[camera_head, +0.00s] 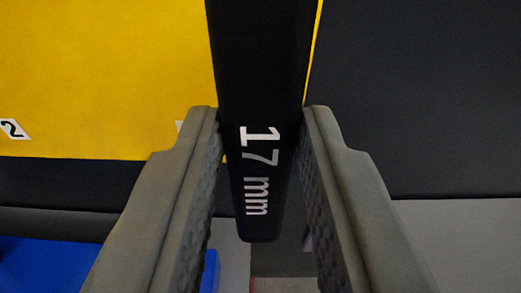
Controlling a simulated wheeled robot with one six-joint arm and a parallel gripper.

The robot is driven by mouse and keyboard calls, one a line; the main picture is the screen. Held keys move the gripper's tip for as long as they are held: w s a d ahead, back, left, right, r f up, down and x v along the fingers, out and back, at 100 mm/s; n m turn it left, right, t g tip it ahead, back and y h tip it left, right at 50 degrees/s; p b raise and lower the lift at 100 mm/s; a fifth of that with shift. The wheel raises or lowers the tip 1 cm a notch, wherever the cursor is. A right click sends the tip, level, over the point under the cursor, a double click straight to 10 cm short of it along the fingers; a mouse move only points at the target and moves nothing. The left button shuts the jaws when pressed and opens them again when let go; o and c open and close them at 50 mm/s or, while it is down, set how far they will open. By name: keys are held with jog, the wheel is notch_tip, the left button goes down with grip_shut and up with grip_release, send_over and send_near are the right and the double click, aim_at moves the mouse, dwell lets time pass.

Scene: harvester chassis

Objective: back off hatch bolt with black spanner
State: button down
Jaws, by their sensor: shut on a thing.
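The black spanner (262,80) is marked "17 mm" and runs from the top edge of the view down between my fingers. My gripper (261,125) is shut on its handle, one grey finger on each side. The handle's rounded end points toward the bottom of the picture. The spanner's head is beyond the top edge and out of view. No hatch bolt can be seen.
A yellow panel (100,75) fills the upper left, with a white label "2" (13,129) at its left edge. A dark panel (420,100) fills the upper right. A blue object (60,265) is at the lower left. Grey floor (465,240) shows at the lower right.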

jog(key=shift+d+r+n, duration=0.2)
jog(key=shift+d+n, duration=0.7)
jog(key=shift+d, duration=0.45)
jog(key=shift+d+r+n+h, duration=0.25)
jog(key=shift+d+n, duration=0.25)
jog(key=shift+d, duration=0.2)
jog(key=shift+d+r+n+h, duration=0.2)
jog(key=shift+d+n, duration=0.3)
jog(key=shift+d, duration=0.2)
jog(key=shift+d, duration=0.1)
jog(key=shift+d+r+n, duration=0.35)
jog(key=shift+d+n, duration=0.1)
jog(key=shift+d, duration=0.15)
jog(key=shift+d+r+n, duration=0.35)
jog(key=shift+d+n, duration=0.1)
jog(key=shift+d, duration=0.15)
jog(key=shift+d+r+n+h, duration=0.25)
jog(key=shift+d+r+n, duration=0.75)
jog(key=shift+d, duration=0.15)
